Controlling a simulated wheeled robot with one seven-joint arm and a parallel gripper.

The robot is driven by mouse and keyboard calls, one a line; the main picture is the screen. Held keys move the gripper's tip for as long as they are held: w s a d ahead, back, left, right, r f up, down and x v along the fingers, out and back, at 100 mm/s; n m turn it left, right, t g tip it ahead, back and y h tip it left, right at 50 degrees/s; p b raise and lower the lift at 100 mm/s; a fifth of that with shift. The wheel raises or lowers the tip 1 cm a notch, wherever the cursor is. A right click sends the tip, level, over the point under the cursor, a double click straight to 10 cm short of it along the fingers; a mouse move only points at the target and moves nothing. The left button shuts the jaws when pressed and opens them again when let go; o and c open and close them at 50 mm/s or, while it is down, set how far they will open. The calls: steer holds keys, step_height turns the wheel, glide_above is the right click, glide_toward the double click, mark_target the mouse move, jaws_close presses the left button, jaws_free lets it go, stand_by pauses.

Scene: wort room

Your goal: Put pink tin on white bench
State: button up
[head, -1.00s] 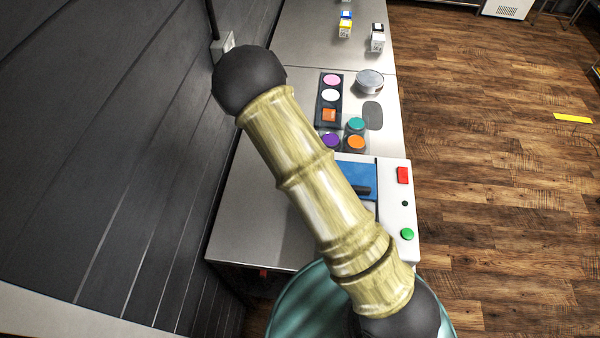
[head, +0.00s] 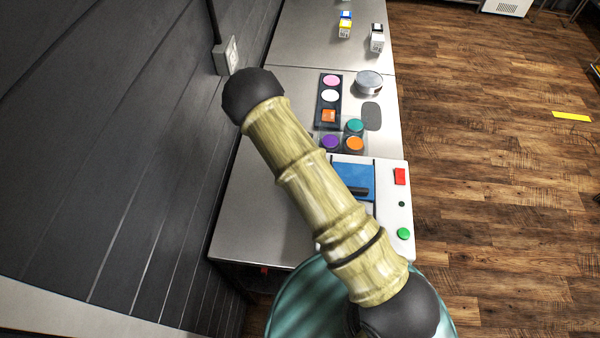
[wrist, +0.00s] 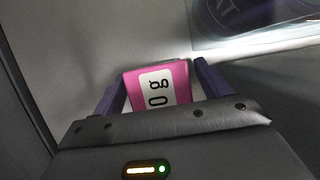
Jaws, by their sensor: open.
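The pink tin (wrist: 131,87), with a white label with dark print, sits between the two dark purple fingers of my gripper (wrist: 158,74) in the wrist view. The fingers are open, one on each side of it; I cannot tell whether they touch it. The tin rests against or near a pale grey surface. My gripper and this tin do not show in the head view, where my arm crosses the middle. No clearly white bench can be picked out; a light grey metal bench (head: 257,210) runs along the wall.
On the bench are a dark tray (head: 319,112) with pink and white discs, a round silver tin (head: 368,82), several coloured round pieces, small boxes (head: 377,40), and a white panel (head: 392,220) with red and green buttons. A teal round container (head: 295,300) stands in front. Wooden floor lies right.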

steer(key=shift+c, duration=0.5)
steer(key=c, duration=1.1)
steer(key=shift+r, duration=0.1)
step_height(320, 180, up, 18)
steer(key=b, duration=0.2)
steer(key=shift+b, duration=0.4)
